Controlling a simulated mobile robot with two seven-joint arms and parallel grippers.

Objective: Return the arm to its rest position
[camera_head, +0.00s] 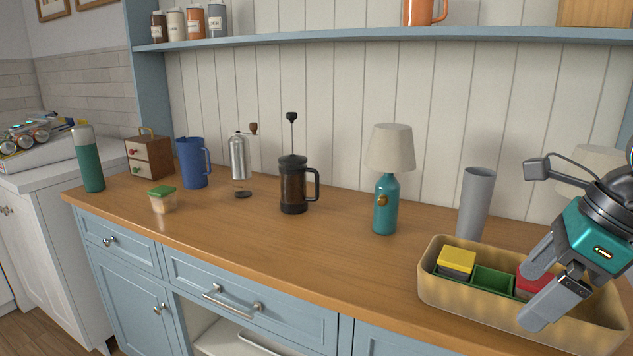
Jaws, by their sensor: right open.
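My right gripper (541,289) comes in from the right edge, over the right part of a tan bin (455,303). Its two grey fingers are apart, with nothing seen held between them. One finger hangs in front of a red block (533,286) in the bin and hides part of it. A yellow-topped block (457,260) and a green compartment or box (491,281) lie to the left of it in the bin. My left gripper is not in view.
The bin stands at the counter's (330,255) right end. Behind it is a grey cylinder (476,203); to the left are a teal lamp (386,200), a French press (293,186), a grinder (239,157), a blue pitcher (192,163) and a green-lidded jar (162,199). The counter's front middle is clear.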

